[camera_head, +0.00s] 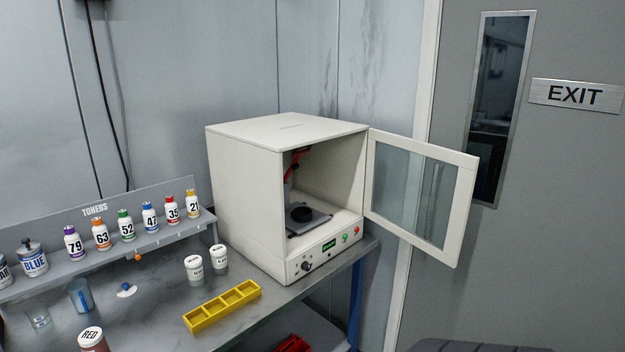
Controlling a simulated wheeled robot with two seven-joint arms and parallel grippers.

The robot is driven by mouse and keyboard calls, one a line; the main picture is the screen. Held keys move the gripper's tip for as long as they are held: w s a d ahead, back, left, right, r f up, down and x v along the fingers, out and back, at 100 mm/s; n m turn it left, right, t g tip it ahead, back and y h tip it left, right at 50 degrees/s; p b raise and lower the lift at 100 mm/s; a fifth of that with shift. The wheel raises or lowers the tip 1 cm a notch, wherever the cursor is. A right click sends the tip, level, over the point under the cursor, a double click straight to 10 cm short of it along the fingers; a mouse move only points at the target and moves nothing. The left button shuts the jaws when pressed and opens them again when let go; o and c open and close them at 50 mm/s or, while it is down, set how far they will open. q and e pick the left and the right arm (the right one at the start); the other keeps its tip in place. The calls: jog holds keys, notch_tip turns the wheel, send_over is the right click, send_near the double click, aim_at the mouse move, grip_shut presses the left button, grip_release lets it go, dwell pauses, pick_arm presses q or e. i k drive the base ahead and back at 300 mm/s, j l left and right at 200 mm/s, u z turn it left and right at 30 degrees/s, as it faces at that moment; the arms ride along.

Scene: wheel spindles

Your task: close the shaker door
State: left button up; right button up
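The shaker (245,197) is a white box-shaped cabinet on the right end of the bench. Its door (457,212), a white frame with a glass pane, is hinged on the right side of the opening and stands wide open, swung out to the right. Inside the shaker are a dark round piece (303,213) on a plate and a red part higher up. A front panel (327,247) below the opening has a knob, a green display and small green and red buttons. Neither of my grippers is in view.
A yellow compartment tray (223,306) and two white-lidded jars (194,268) stand on the bench left of the shaker. Numbered toner bottles (125,226) line a shelf behind. A grey exit door (565,190) is behind the open shaker door. Space before the shaker opening looks clear.

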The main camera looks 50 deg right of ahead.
aim_at(467, 164)
jog(key=z, duration=1.55)
